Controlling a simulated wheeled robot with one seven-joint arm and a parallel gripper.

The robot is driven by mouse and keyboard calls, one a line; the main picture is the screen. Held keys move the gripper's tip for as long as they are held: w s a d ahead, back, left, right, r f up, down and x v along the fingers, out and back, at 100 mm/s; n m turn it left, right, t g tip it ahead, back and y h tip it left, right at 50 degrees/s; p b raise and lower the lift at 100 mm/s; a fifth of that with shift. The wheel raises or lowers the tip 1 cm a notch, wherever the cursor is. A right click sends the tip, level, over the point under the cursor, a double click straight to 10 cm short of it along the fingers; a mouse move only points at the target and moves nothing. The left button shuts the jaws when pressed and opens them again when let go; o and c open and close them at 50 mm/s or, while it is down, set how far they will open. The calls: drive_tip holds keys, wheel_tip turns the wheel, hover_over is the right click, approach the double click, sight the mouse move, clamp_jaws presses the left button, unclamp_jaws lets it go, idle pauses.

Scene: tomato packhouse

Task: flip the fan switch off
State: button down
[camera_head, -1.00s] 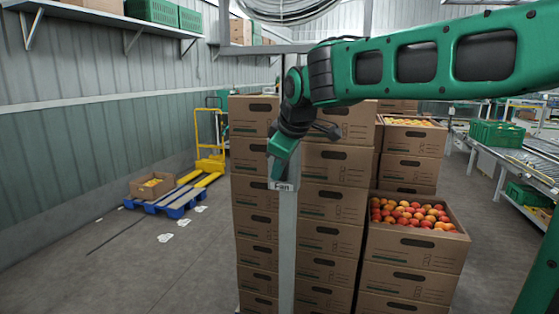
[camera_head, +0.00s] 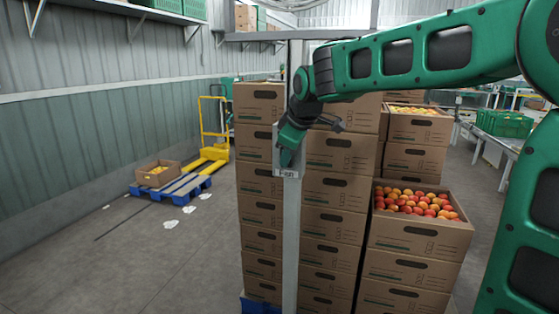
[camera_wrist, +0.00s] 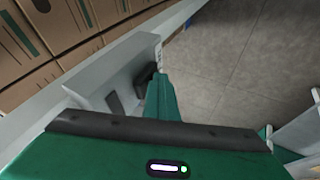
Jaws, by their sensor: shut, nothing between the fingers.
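A grey switch box (camera_head: 276,148) with a "Fan" label (camera_head: 286,173) is on an upright grey post (camera_head: 291,240). My gripper (camera_head: 287,157) is shut and empty, pointing down in front of the box just above the label. It hides most of the box's face in the head view. In the wrist view, the box's pale plate (camera_wrist: 95,92) shows a dark lever-like part (camera_wrist: 115,104). My shut fingers (camera_wrist: 158,82) are close beside another dark part there, mostly hidden behind them. I cannot tell whether they touch, or which way the switch is set.
Stacked cartons (camera_head: 262,210) stand right behind the post. An open carton of red fruit (camera_head: 420,240) stands to the right. A yellow pallet truck (camera_head: 212,145) and a blue pallet (camera_head: 175,188) are at left. The floor at left is mostly clear.

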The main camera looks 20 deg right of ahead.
drive_tip(key=shift+r, duration=0.1)
drive_tip(key=shift+r, duration=0.75)
drive_tip(key=s+a+f+v, duration=0.1)
drive_tip(key=a+v, duration=0.1)
drive_tip(key=v, duration=1)
drive_tip(key=shift+s, duration=0.25)
drive_tip(key=shift+a, duration=0.15)
